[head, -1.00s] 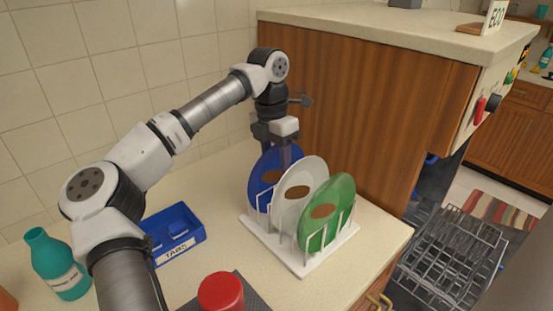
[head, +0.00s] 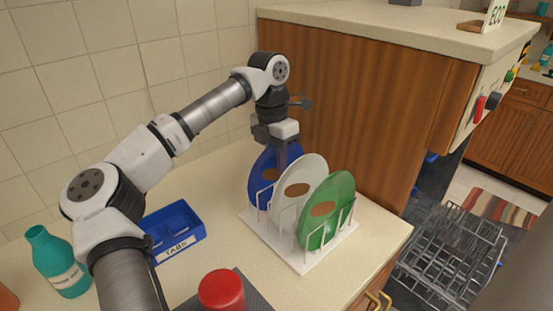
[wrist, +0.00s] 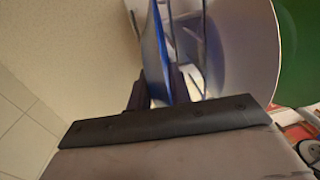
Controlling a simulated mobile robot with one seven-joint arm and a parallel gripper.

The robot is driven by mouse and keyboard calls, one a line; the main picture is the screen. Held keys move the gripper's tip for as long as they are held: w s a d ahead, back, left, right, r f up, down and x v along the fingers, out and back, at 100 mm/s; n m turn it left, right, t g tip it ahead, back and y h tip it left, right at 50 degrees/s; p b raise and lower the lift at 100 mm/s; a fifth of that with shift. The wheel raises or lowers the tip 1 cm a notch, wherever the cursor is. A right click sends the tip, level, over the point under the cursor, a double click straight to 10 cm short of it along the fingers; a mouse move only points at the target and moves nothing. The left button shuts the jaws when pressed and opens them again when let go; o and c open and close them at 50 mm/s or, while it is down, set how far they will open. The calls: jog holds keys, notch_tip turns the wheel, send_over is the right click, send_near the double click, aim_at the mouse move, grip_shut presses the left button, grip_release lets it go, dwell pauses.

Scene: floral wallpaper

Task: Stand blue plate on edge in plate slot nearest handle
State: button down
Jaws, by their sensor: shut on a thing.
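The blue plate (head: 262,178) stands on edge at the back left of the white plate rack (head: 293,262), with a brown patch on its face. My gripper (head: 287,155) is shut on its upper rim from above. In the wrist view the blue plate (wrist: 156,55) runs edge-on between the dark fingers (wrist: 158,98). A white plate (head: 290,200) stands in the middle of the rack and a green plate (head: 335,190) at the front right, each with a brown patch. The blue plate's lower edge is partly hidden by the white plate and rack wires.
A tall wooden cabinet (head: 350,110) stands close behind the rack. A blue tray labelled TABS (head: 178,250), a teal bottle (head: 60,265) and a red-topped object (head: 222,290) are on the counter. An open dishwasher rack (head: 450,255) is at right.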

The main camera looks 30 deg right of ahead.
jog(key=shift+r+p, duration=1.3)
jog(key=shift+r, duration=0.3)
jog(key=shift+r+p, duration=2.85)
jog(key=shift+r, duration=0.85)
jog(key=shift+r+p, duration=0.3)
jog(key=shift+r, duration=0.95)
